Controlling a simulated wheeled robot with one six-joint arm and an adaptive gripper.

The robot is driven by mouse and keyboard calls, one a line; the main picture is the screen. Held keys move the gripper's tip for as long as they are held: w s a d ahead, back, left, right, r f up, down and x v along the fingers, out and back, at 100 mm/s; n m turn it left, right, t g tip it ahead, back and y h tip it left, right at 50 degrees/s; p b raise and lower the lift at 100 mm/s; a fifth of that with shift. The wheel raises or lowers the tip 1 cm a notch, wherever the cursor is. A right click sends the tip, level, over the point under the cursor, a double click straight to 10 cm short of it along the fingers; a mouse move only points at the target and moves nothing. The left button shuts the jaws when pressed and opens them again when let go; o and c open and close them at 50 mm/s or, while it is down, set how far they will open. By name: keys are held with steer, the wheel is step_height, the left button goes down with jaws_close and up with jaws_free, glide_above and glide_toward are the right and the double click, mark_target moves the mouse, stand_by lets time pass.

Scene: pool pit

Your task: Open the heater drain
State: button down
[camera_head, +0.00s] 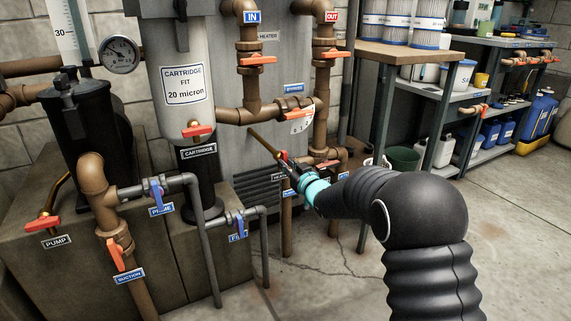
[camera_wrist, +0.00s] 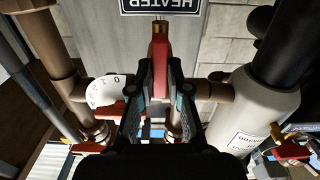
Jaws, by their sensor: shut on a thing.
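The heater drain valve has a red lever (camera_wrist: 160,68) with a brass body (camera_wrist: 158,27) behind it, just below the heater label (camera_wrist: 165,6) in the wrist view. My gripper (camera_wrist: 160,90) is shut on the red lever, one finger on each side of it. In the head view my gripper (camera_head: 290,167) is at the low front of the grey heater cabinet (camera_head: 280,75). A slanted brass tube (camera_head: 264,143) rises to the left from there. A small heater label (camera_head: 280,177) is partly hidden by my gripper, and little of the lever shows.
The bypass valve (camera_head: 293,102) with its round dial (camera_head: 300,120) is just above my gripper. A pipe with a red handle (camera_head: 327,164) stands close on the right. The cartridge filter (camera_head: 185,90) is to the left. Open concrete floor (camera_head: 340,260) lies in front.

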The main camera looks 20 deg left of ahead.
steer(key=c, duration=1)
jaws_free()
steer(key=shift+c, duration=0.2)
steer(key=v, duration=0.7)
